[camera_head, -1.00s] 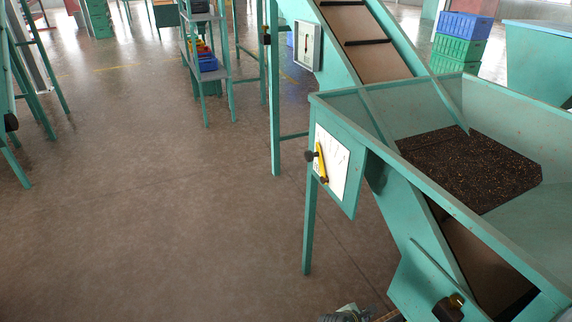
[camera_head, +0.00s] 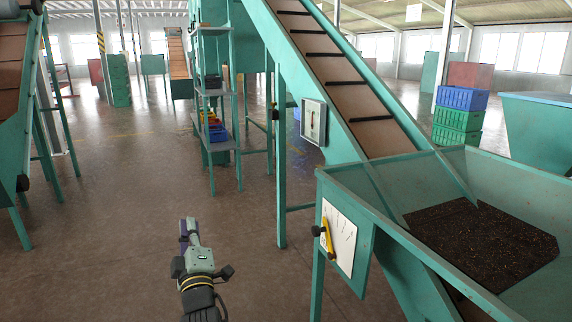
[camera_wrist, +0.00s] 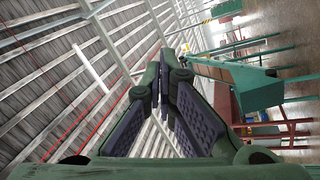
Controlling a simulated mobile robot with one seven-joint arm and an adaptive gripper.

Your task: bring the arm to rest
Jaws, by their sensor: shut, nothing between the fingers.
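My gripper (camera_head: 187,232) is at the lower middle of the head view, in the open space left of the green hopper, touching nothing. In the wrist view its two dark-padded fingers (camera_wrist: 163,85) come together at the tips with nothing between them. That view looks up at the roof beams, tilted on its side. The forearm rises from the bottom edge of the head view.
The green hopper (camera_head: 345,182) of dark grains stands at right, with a white dial panel and yellow lever (camera_head: 327,238). A conveyor (camera_head: 330,75) climbs behind it. Stacked crates (camera_head: 458,120) stand at back right. The floor (camera_head: 110,220) at left is clear.

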